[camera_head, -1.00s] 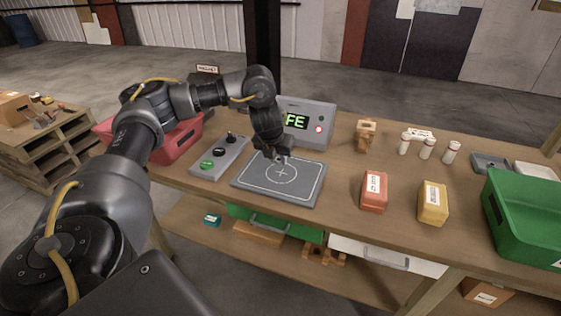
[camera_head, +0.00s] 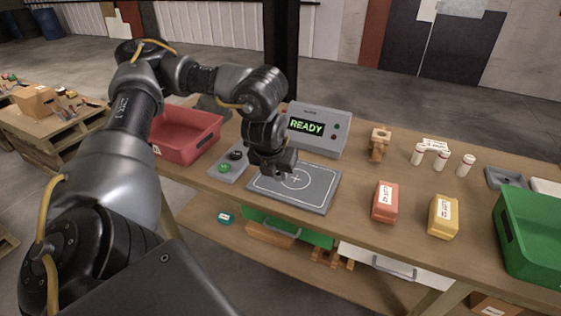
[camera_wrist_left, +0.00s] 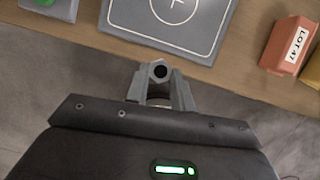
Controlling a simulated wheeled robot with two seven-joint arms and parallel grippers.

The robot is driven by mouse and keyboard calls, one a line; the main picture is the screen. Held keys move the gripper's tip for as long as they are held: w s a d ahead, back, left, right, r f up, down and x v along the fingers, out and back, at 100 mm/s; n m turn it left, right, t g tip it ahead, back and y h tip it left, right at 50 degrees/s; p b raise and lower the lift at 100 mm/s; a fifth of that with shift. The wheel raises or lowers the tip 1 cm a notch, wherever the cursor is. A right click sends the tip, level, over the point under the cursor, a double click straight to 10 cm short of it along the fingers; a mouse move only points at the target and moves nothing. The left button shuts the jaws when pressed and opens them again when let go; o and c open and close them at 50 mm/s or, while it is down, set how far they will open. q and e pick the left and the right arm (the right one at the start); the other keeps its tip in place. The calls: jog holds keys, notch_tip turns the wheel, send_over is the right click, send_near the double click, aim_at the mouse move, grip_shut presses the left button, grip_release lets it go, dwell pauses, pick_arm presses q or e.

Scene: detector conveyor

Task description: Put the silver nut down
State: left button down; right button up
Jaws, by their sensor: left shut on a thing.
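The silver nut (camera_wrist_left: 160,71) shows as a small grey piece with a dark hole between the fingertips of my left gripper (camera_wrist_left: 161,84) in the left wrist view. The fingers are shut on it. In the head view the left gripper (camera_head: 277,171) hangs over the left part of the grey pad (camera_head: 322,193), which has a white circle and cross. The nut cannot be made out there. The pad also shows at the top of the left wrist view (camera_wrist_left: 205,51). My right gripper is not in view.
Behind the pad stands a grey detector box (camera_head: 334,138) reading READY. A button panel (camera_head: 216,175) and a red bin (camera_head: 190,147) are to the left. Orange (camera_head: 385,203) and yellow (camera_head: 443,217) boxes and a green bin (camera_head: 540,258) are to the right.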

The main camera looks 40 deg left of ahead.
pick_arm(q)
jog(key=s+d+f+n+g, duration=0.3)
jog(key=d+f+n, duration=0.2)
jog(key=n, duration=0.5)
jog(key=s+d+f+n+g+h, duration=0.1)
jog(key=s+d+f+n, duration=0.3)
jog(key=n, duration=0.6)
jog(key=s+d+f+n+g, duration=0.3)
jog(key=d+f+n+g, duration=0.1)
jog(key=d+f+n, duration=0.3)
jog(key=shift+s+d+f+n+g+h, duration=0.15)
jog(key=shift+d+f+n+g+h, duration=0.2)
jog(key=shift+d+n, duration=1.35)
